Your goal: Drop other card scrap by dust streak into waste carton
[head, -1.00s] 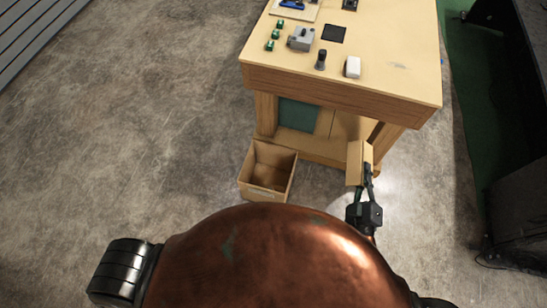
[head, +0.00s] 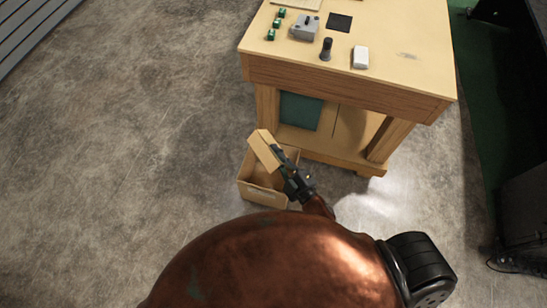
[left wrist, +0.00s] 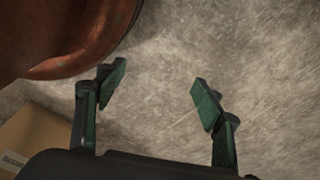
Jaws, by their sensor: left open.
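The tan card scrap (head: 264,149) is in the grip of my right gripper (head: 279,157), tilted over the back left part of the waste carton. The open waste carton (head: 262,194) stands on the floor in front of the table; the scrap and the gripper hide part of its inside. A faint dust streak (head: 407,56) lies on the right of the tabletop with no scrap beside it. My left gripper (left wrist: 158,91) is open and empty in the left wrist view, above bare floor. A corner of the carton (left wrist: 35,140) shows at lower left there.
The wooden table (head: 340,83) stands behind the carton. On it are a grey switch box (head: 305,28), a black knob (head: 326,49), a white block (head: 361,57), a dark square (head: 339,22) and small green blocks (head: 276,23).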

